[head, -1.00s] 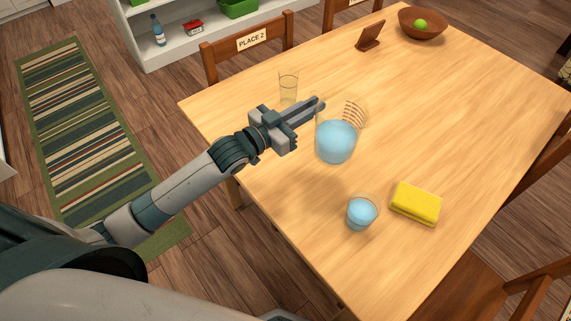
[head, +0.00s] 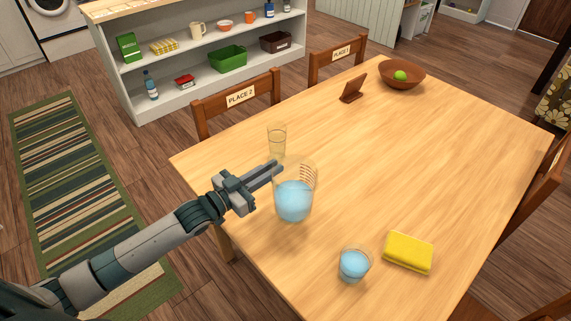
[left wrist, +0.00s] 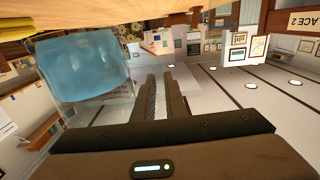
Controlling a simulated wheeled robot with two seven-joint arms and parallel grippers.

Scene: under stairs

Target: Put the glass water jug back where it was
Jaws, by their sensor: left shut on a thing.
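The glass water jug (head: 294,202), part filled with blue water, is upright at the left part of the wooden table (head: 400,150). I cannot tell whether its base touches the tabletop. My left gripper (head: 277,168) is shut on it at the upper left side, near the rim; the exact grip point is hard to see. In the left wrist view the jug (left wrist: 85,65) shows upside down beside the fingers (left wrist: 161,95). My right gripper is not in view.
An empty glass (head: 277,140) stands just behind the jug. A brown stand (head: 353,88) and a bowl (head: 401,75) are at the back. The table's middle is clear.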

